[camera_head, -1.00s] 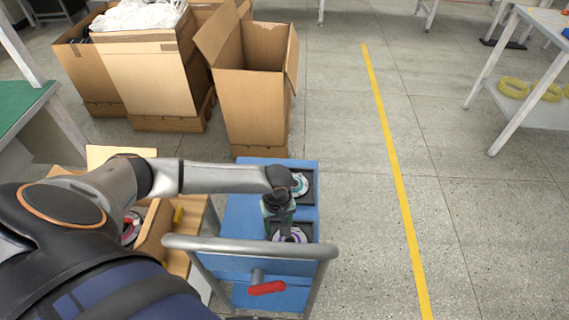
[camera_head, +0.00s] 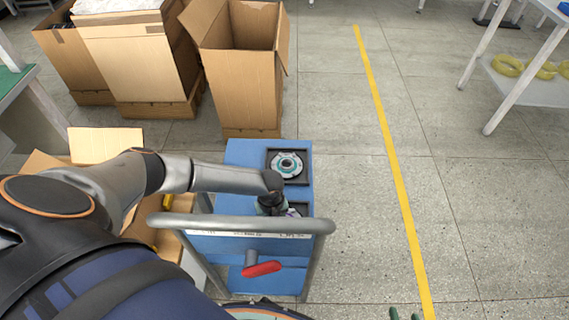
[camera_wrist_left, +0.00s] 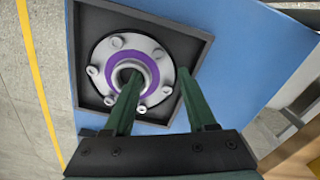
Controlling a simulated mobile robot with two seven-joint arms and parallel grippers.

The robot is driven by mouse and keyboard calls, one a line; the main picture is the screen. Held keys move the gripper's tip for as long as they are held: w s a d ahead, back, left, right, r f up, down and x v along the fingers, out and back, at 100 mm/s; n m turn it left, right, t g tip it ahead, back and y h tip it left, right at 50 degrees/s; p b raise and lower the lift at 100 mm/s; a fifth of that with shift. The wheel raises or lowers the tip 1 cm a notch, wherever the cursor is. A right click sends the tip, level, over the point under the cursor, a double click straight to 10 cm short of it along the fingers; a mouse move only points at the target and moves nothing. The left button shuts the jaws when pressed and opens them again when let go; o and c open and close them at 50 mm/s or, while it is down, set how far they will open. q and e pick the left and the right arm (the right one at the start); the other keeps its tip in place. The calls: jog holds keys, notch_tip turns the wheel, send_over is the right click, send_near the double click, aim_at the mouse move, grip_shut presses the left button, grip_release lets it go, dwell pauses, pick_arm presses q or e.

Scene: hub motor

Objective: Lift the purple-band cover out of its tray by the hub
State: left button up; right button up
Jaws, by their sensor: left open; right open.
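In the left wrist view the purple-band cover (camera_wrist_left: 106,68) is a silver disc with bolts around its edge and a purple ring around its raised hub. It lies in a dark square tray (camera_wrist_left: 85,20). My left gripper (camera_wrist_left: 158,74) is open and empty. One fingertip overlaps the hub opening and the other is over the disc's right edge; I cannot tell whether they touch. In the head view my left wrist hides most of this cover (camera_head: 294,212). My right gripper (camera_head: 405,314) shows only as green fingertips, apart, at the bottom edge.
A teal-band cover (camera_head: 287,164) lies in the far tray on the blue cart top (camera_head: 241,155). Cardboard boxes (camera_head: 240,88) stand behind.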

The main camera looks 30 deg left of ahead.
pick_arm(q)
grip_shut()
dwell(0.3)
jog(key=shift+r, duration=0.1)
